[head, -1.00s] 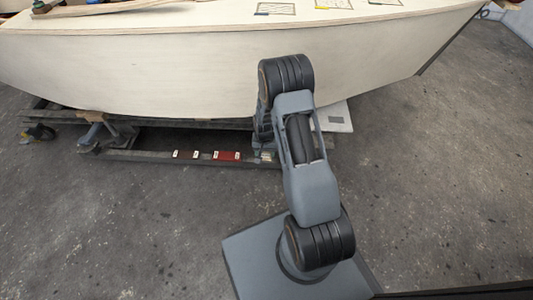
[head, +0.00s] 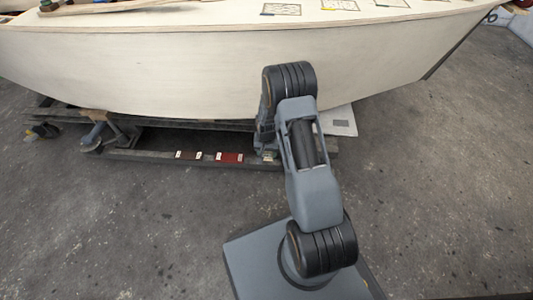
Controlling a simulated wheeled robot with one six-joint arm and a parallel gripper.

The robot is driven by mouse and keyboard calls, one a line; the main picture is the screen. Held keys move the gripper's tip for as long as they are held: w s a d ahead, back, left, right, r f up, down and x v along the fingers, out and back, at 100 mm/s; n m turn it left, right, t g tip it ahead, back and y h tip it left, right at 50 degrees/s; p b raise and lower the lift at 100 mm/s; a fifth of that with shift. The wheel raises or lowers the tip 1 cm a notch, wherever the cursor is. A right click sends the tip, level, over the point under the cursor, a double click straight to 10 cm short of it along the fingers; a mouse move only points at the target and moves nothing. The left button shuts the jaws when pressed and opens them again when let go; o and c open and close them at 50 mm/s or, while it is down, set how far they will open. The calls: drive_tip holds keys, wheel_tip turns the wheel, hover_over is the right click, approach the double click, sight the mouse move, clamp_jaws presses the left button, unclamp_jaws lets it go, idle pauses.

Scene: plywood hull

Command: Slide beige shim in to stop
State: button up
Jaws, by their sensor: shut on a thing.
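A small light patch, which I take to be the beige shim (head: 268,155), shows low at the right part of the dark cradle rail (head: 135,157), under the hull. My gripper (head: 265,147) is down at that spot, shut on the shim and mostly hidden by my own wrist and arm. The fingertips are too small to make out. I cannot tell how deep the shim sits or whether it touches a stop.
The pale plywood hull (head: 180,70) hangs over the rail, close behind my arm. A brown shim (head: 188,155) and a red shim (head: 229,158) sit along the rail to the left, with white marks beside them. A pale marked sheet (head: 340,122) lies right of my arm. The floor in front is clear.

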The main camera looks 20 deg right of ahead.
drive_tip(key=shift+w+d+f+b, duration=0.1)
drive_tip(key=shift+w+d+b, duration=0.6)
drive_tip(key=shift+w, duration=0.65)
drive_tip(key=shift+w+d+r+b, duration=0.1)
drive_tip(key=shift+w+d+b, duration=0.55)
drive_tip(key=shift+w, duration=0.75)
drive_tip(key=shift+w+d+f+b, duration=0.1)
drive_tip(key=shift+w+d+b, duration=0.35)
drive_tip(key=shift+w+d, duration=0.65)
drive_tip(key=shift+w, duration=0.7)
drive_tip(key=o, duration=1.1)
drive_tip(key=shift+c, duration=0.2)
drive_tip(key=shift+s+a+r+p, duration=0.15)
drive_tip(key=shift+s+r+p, duration=0.15)
drive_tip(key=shift+r+p, duration=0.5)
drive_tip(key=shift+s+a+r+p, duration=0.25)
drive_tip(key=shift+r+p, duration=0.3)
drive_tip(key=shift+r, duration=0.4)
drive_tip(key=shift+s+a+r+p, duration=0.1)
drive_tip(key=shift+s+r+p, duration=0.25)
drive_tip(key=shift+r+p, duration=0.45)
